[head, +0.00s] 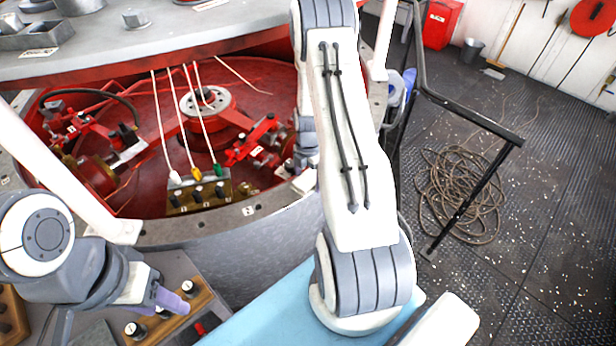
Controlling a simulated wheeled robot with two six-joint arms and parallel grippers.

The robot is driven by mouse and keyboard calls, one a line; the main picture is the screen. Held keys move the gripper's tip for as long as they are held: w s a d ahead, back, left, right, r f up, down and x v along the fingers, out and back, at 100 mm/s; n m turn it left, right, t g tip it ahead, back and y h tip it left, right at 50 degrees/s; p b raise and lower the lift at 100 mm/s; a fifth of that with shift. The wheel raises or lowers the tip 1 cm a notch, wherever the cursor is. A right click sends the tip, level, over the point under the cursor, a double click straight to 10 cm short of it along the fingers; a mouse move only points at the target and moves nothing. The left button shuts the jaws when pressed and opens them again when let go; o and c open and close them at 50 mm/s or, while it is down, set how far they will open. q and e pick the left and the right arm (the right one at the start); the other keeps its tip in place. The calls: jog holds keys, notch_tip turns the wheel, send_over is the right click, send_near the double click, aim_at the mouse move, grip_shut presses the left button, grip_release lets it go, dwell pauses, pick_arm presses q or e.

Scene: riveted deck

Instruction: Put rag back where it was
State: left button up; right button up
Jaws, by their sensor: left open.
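I cannot make out a rag with certainty. A small blue and white thing (404,88), partly hidden behind the railing, is too unclear to name. My left gripper (170,302) is at the lower left, over a wooden block with black and white knobs (196,292). Its purple finger part is seen from the side, and no cloth shows in it.
A red round pit (150,110) holds red machinery, cables and a connector block (200,193). A grey tabletop (180,30) overhangs it. At right are a black railing (470,108), coiled rope (462,190), a bucket (472,50) and a red box (441,22) on open dark floor.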

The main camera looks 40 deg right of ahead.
aim_at(308, 179)
jog(key=shift+r, duration=0.1)
jog(key=shift+r, duration=0.2)
notch_tip(308, 179, up, 12)
jog(key=b, duration=0.2)
jog(key=shift+f, duration=0.15)
dwell(0.3)
